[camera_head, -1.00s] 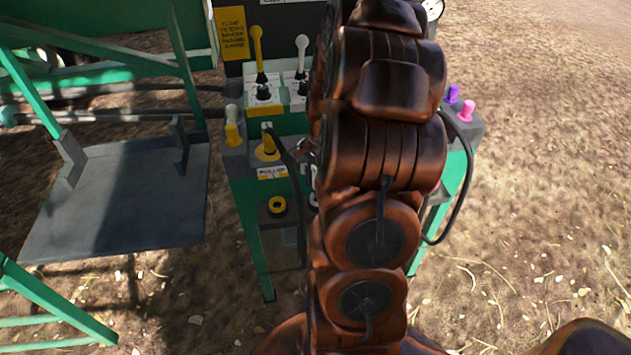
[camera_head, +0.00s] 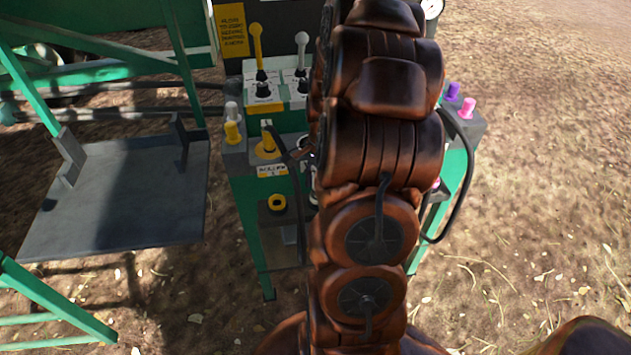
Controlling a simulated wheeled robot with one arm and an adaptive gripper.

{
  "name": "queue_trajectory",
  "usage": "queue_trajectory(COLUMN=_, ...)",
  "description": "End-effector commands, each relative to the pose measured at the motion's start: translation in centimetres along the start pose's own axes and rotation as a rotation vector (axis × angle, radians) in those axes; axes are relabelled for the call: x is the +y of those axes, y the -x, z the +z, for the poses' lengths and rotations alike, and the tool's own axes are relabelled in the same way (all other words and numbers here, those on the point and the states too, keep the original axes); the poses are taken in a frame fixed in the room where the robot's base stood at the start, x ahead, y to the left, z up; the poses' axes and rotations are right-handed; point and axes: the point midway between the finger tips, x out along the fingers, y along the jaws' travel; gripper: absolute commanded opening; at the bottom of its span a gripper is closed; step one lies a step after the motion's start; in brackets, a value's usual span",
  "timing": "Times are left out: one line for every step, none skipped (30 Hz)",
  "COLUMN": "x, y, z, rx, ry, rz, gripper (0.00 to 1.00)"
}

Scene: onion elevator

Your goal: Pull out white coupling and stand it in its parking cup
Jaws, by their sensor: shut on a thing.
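My gripper (camera_head: 303,153) shows only as a small sliver at the left edge of my arm; the arm hides the rest. It is shut, with a pale, light-grey piece beside it that appears to be part of the white coupling (camera_head: 309,143). Most of the coupling, its socket and the white parking cup are behind my arm. Whether the coupling is clear of its socket cannot be told. Left of my gripper, a yellow coupling (camera_head: 267,141) stands in a yellow-ringed socket with a black hose. Below it is a yellow-ringed parking cup (camera_head: 277,203) on a low shelf.
Behind are yellow (camera_head: 256,50) and white (camera_head: 301,52) levers. Pink (camera_head: 467,108) and purple (camera_head: 453,91) pieces are at the right, with a black hose (camera_head: 462,190). A grey platform (camera_head: 120,195) lies left.

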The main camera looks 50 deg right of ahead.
Motion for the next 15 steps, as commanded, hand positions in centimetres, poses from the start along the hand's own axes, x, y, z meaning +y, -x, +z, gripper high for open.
queue_trajectory(x=-0.01, y=0.04, z=0.0, rx=0.0, ry=0.0, rz=-0.001, gripper=0.0)
queue_trajectory(x=-0.01, y=0.04, z=0.0, rx=0.0, ry=0.0, rz=-0.001, gripper=0.0)
queue_trajectory(x=-0.01, y=0.04, z=-0.01, rx=0.0, ry=0.0, rz=-0.001, gripper=0.0)
queue_trajectory(x=-0.01, y=0.04, z=-0.01, rx=0.0, ry=0.0, rz=-0.001, gripper=0.0)
queue_trajectory(x=-0.02, y=0.04, z=-0.01, rx=0.0, ry=0.0, rz=-0.001, gripper=0.0)
queue_trajectory(x=-0.02, y=0.04, z=0.0, rx=0.0, ry=0.0, rz=-0.001, gripper=0.0)
queue_trajectory(x=-0.02, y=0.04, z=0.0, rx=0.0, ry=0.0, rz=-0.001, gripper=0.0)
queue_trajectory(x=-0.02, y=0.03, z=-0.01, rx=0.0, ry=0.0, rz=-0.001, gripper=0.0)
queue_trajectory(x=-0.02, y=0.01, z=-0.01, rx=0.0, ry=0.0, rz=-0.001, gripper=0.0)
queue_trajectory(x=-0.02, y=-0.01, z=-0.01, rx=0.0, ry=0.0, rz=-0.001, gripper=0.0)
queue_trajectory(x=-0.02, y=-0.04, z=-0.02, rx=0.0, ry=0.0, rz=-0.001, gripper=0.0)
queue_trajectory(x=-0.01, y=-0.09, z=-0.02, rx=0.0, ry=0.0, rz=-0.001, gripper=0.0)
queue_trajectory(x=-0.01, y=-0.14, z=-0.03, rx=0.0, ry=0.0, rz=-0.001, gripper=0.0)
queue_trajectory(x=-0.01, y=-0.2, z=-0.04, rx=0.0, ry=0.0, rz=0.0, gripper=0.0)
queue_trajectory(x=-0.01, y=-0.28, z=-0.05, rx=0.0, ry=0.0, rz=0.0, gripper=0.0)
